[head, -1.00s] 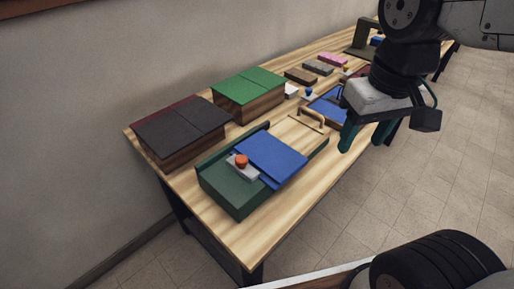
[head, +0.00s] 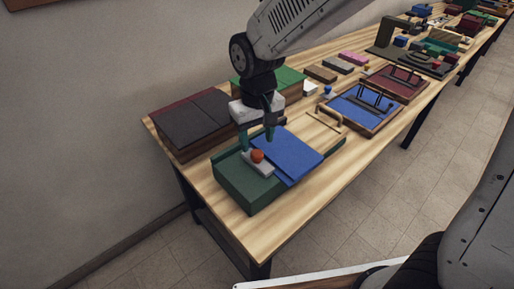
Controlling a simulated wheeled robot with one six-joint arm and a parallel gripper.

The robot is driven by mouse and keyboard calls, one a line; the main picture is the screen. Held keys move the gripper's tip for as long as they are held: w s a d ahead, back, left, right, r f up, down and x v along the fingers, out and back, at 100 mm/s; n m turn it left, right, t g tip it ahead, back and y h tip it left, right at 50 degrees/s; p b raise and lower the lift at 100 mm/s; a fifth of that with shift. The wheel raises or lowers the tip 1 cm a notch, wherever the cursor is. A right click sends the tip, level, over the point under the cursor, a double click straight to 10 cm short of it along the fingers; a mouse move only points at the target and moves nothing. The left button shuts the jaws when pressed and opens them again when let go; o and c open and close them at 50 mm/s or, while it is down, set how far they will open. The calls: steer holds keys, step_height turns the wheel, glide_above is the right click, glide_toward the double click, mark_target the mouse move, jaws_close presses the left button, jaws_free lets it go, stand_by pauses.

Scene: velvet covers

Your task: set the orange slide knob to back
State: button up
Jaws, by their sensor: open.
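The orange slide knob (head: 257,156) sits on a light grey plate (head: 262,167) on top of a dark green box (head: 245,190) with a blue sliding panel (head: 288,153). My gripper (head: 257,143) points down over the box, just behind and above the knob. Its teal fingers are spread, one to the left and one to the right of the knob's line, and nothing is held. I cannot tell whether a finger touches the plate or the panel.
A box with a dark lid (head: 190,120) stands to the left, and a green-lidded box (head: 285,78) is behind the arm. A wooden handle (head: 329,117) rises beyond the blue panel. A blue tray (head: 362,108) is further right. The table's front corner (head: 262,250) is clear.

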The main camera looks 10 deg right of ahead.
mark_target(257, 153)
steer(key=shift+f, duration=2.1)
